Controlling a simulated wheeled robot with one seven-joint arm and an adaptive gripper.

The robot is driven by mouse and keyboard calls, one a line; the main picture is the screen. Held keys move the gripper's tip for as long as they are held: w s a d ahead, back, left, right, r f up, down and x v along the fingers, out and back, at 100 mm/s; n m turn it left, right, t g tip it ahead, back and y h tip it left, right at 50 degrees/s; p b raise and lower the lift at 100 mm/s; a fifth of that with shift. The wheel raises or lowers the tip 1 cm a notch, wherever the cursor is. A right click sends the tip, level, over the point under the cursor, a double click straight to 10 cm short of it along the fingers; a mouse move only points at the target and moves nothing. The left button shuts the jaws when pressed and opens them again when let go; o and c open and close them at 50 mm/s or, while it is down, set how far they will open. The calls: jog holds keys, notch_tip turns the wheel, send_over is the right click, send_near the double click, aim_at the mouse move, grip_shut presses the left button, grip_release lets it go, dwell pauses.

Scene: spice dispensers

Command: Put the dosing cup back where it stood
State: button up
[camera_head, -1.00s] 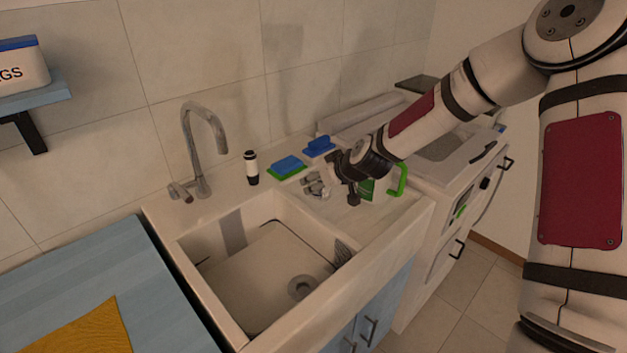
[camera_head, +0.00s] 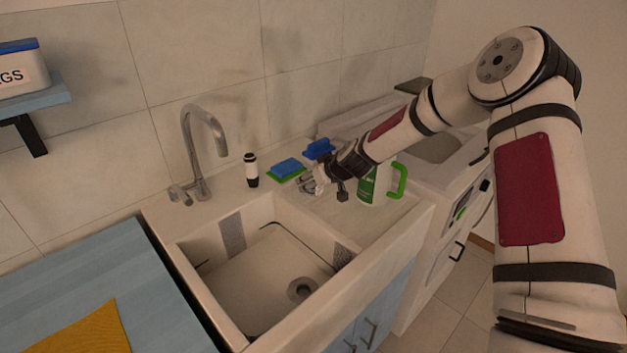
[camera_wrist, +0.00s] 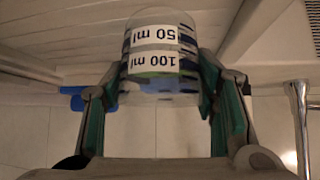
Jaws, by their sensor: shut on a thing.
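The dosing cup (camera_wrist: 150,75) is clear, with white labels reading 50 ml and 100 ml upside down in the wrist view. My gripper (camera_wrist: 163,78) is shut on it, one finger on each side. In the head view my gripper (camera_head: 314,183) is over the sink's back right corner, by the drainboard. The cup is too small there to tell from the fingers. I cannot tell whether its base touches anything.
A white and green bottle (camera_head: 372,186) with a green handle stands right of my gripper. A blue-green sponge (camera_head: 287,169), a blue brush (camera_head: 319,149) and a black-and-white container (camera_head: 251,170) stand behind. The tap (camera_head: 197,150) is left. The sink basin (camera_head: 262,270) is empty.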

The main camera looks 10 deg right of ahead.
jog(key=shift+f, duration=0.1)
jog(key=o, duration=1.3)
jog(key=shift+o, duration=0.2)
jog(key=s+d+r+g+h, duration=0.1)
jog(key=s+r, duration=0.6)
jog(key=s, duration=0.3)
jog(key=s+d+r+m+g+h+p, duration=0.1)
jog(key=s+d+r+h, duration=0.1)
jog(key=s+r, duration=0.7)
jog(key=s+d+r+g+h, duration=0.1)
jog(key=s+r, duration=0.5)
jog(key=s, duration=0.6)
jog(key=s+d+r+m, duration=0.1)
jog(key=s+m, duration=0.1)
jog(key=s, duration=0.7)
jog(key=s+d+r+m+g, duration=0.1)
jog(key=s+r, duration=0.1)
jog(key=s, duration=0.7)
jog(key=shift+d+m, duration=0.35)
jog(key=shift+m, duration=0.05)
